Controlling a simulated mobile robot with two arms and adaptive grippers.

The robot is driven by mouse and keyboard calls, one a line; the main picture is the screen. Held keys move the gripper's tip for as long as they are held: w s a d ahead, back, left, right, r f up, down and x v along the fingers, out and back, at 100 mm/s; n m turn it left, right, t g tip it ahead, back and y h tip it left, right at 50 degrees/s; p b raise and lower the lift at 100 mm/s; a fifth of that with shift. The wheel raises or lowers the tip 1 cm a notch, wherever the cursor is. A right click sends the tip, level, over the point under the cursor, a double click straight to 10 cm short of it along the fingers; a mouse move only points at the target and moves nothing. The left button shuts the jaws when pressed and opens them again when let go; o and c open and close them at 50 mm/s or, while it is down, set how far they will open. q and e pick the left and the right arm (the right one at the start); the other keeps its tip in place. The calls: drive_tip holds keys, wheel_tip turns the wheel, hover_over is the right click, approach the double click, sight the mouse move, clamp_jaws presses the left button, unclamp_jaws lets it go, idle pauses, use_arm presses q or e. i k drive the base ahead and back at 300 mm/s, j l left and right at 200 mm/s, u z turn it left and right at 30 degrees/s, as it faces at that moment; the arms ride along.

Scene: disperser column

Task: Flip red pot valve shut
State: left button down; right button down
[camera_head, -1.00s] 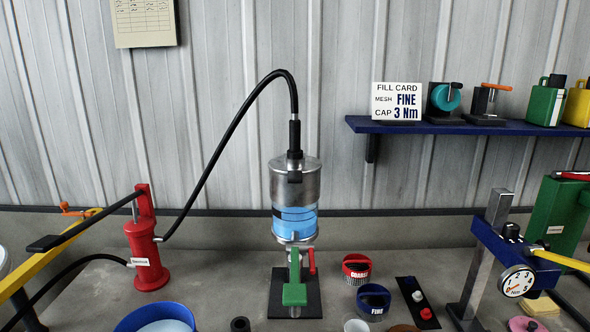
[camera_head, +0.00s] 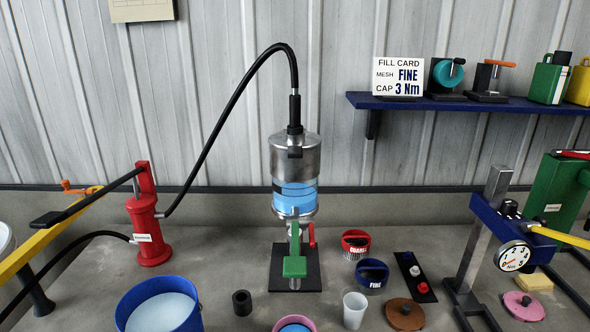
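A metal pot (camera_head: 295,156) with a blue-filled clear band stands upright in the middle, on a dark base plate (camera_head: 310,276). A small red valve handle (camera_head: 312,236) sits upright under the pot, on its right side. A green lever (camera_head: 295,265) hangs in front of the stand, just left of the red handle. Neither gripper shows in the head view, and nothing touches the valve.
A black hose (camera_head: 222,120) joins the pot to a red hand pump (camera_head: 149,230) at left. A blue bucket (camera_head: 128,301), COARSE (camera_head: 355,245) and FINE (camera_head: 371,274) cups, a clear cup (camera_head: 354,310) and a blue gauge press (camera_head: 480,235) surround the stand.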

sight(311, 222)
drive_tip(key=l+u, duration=0.25)
drive_tip(key=l, duration=0.3)
drive_tip(key=i+l+u, duration=0.1)
drive_tip(key=l+u, duration=0.15)
drive_tip(key=l, duration=0.25)
drive_tip(key=k+j+u, duration=0.15)
drive_tip(key=u, duration=0.15)
drive_tip(key=k+j+u, duration=0.2)
drive_tip(key=u, duration=0.15)
drive_tip(key=k, duration=0.1)
